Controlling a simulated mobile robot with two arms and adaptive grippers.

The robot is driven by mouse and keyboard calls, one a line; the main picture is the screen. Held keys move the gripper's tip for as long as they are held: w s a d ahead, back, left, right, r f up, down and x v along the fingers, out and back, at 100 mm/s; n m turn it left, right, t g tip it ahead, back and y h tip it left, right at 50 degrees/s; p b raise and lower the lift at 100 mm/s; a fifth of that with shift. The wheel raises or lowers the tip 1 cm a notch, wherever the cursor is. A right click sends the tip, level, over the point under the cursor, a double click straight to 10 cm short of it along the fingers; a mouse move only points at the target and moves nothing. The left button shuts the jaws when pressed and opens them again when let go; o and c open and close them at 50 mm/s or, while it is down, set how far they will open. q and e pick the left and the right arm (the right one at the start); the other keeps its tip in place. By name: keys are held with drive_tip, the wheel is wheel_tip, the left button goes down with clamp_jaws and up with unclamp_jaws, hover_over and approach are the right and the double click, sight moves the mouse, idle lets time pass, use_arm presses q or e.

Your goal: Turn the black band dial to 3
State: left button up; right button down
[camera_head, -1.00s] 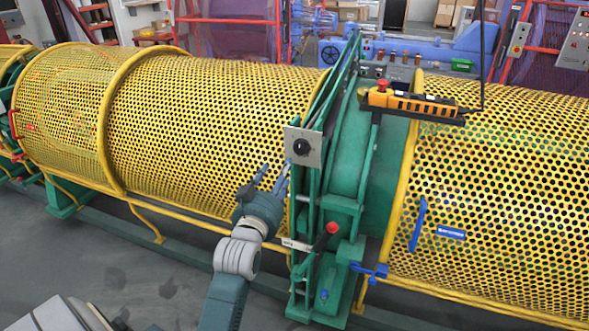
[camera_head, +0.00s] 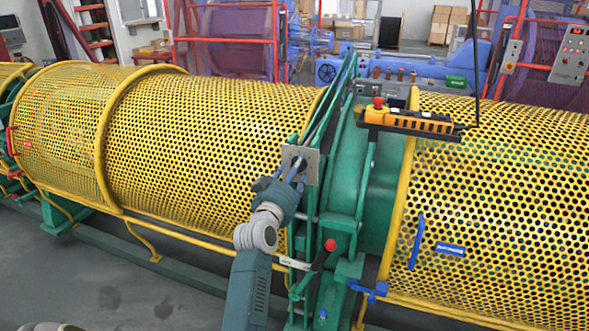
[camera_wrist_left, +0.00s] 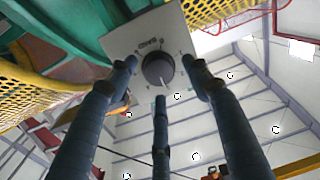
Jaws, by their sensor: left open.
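The black band dial (camera_wrist_left: 158,70) sits on a square grey plate (camera_wrist_left: 119,40) in the left wrist view, with a white pointer line and markings around it. In the head view the plate (camera_head: 311,160) is fixed to the green frame, and the dial is mostly hidden by my fingers. My left gripper (camera_head: 295,168) is right in front of the plate. In the left wrist view its fingers (camera_wrist_left: 162,75) are open, spread on both sides of the dial and below it. I cannot tell whether they touch it.
Yellow perforated guards (camera_head: 200,135) flank the green frame (camera_head: 345,165) on both sides. An orange pendant box (camera_head: 408,121) hangs right of the plate. A red-knobbed lever (camera_head: 330,245) is below the gripper. Grey floor (camera_head: 100,285) is open at the lower left.

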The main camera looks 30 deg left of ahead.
use_arm(q)
drive_tip(key=shift+w, duration=0.2)
drive_tip(key=c, duration=1.2)
drive_tip(key=shift+o, duration=0.2)
drive_tip(key=shift+a+r+n+p, duration=0.1)
drive_tip(key=shift+r+n+p, duration=0.05)
drive_tip(key=shift+n+p, duration=0.25)
drive_tip(key=o, duration=1.2)
drive_tip(key=shift+c, duration=0.2)
